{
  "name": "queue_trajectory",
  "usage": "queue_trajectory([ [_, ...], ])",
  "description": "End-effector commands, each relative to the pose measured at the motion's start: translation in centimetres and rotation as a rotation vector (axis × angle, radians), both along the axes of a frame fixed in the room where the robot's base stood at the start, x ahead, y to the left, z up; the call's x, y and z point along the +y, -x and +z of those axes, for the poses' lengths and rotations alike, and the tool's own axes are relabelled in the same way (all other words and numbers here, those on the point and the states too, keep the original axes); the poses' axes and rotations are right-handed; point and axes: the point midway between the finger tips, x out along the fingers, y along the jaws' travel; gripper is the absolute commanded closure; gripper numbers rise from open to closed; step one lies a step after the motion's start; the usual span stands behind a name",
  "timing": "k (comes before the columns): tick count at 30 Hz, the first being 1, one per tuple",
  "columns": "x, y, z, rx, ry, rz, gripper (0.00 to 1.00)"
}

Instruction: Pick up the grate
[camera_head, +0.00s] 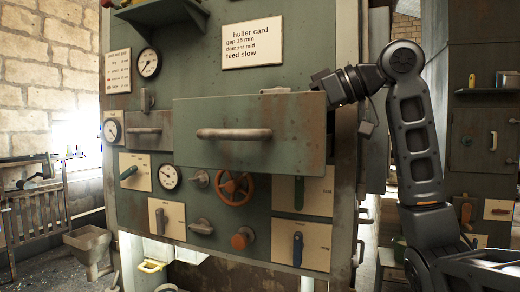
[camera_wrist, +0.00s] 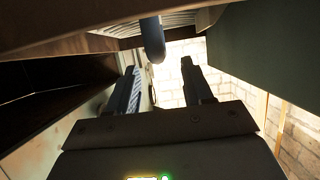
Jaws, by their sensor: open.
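In the wrist view, a pale slatted piece (camera_wrist: 178,20), which looks like the grate, shows at the top edge, mostly cut off by the frame. A rounded grey bar (camera_wrist: 152,40) hangs in front of it, like a handle. My gripper (camera_wrist: 159,66) is open and empty, its two fingers apart just below the bar; I cannot tell whether they touch it. In the head view, my wrist reaches to the right end of the pulled-out drawer (camera_head: 250,155), and the drawer front hides my fingers. A small pale edge (camera_head: 275,90) shows above the drawer; I cannot tell what it is.
Drawer or cabinet walls close in on both sides of my gripper in the wrist view. The green machine front carries a red handwheel (camera_head: 234,188), gauges (camera_head: 148,62) and levers. A hopper (camera_head: 88,246) stands at left.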

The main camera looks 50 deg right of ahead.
Motion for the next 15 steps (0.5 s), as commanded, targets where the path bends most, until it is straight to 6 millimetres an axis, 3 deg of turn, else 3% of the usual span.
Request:
queue_trajectory([
  [9, 1.3, -3.7, -1.5, 0.000, -0.002, 0.002, 0.49],
  [15, 1.5, -4.3, -1.9, 0.000, -0.001, 0.001, 0.49],
])
